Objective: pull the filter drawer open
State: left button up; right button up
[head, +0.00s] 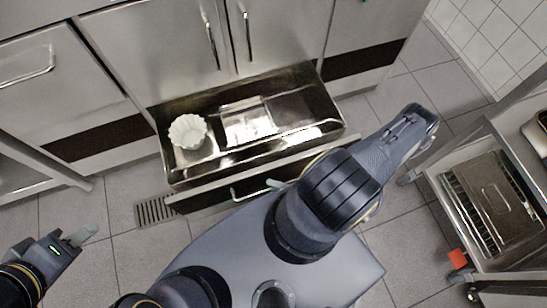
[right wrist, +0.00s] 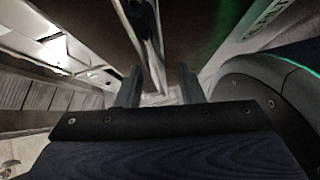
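The filter drawer (head: 335,139) stands pulled out from under the steel cabinet, its tray in full view. A white fluted filter (head: 188,131) lies in its left part. The bar handle (head: 236,194) is on the dark drawer front. My right gripper is mostly hidden under my arm in the head view; a pale fingertip (head: 275,184) shows beside the handle's right end. In the right wrist view my right gripper (right wrist: 160,84) has its fingers apart, with a shiny metal bar between them and a gap on the right. My left gripper (head: 76,239) is over the floor, away from the drawer; its opening is unclear.
Steel cabinet doors (head: 165,48) with vertical handles are behind the drawer. A wheeled steel rack (head: 490,205) with trays stands at the right. A floor grate (head: 155,211) lies left of the drawer front. Tiled floor between my left gripper and the drawer is clear.

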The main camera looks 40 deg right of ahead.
jog(key=f+v, duration=0.1)
jog(key=v, duration=0.5)
jog(key=shift+s+d+r+p, duration=0.2)
jog(key=shift+s+r+p, duration=0.15)
jog(key=shift+r+p, duration=0.15)
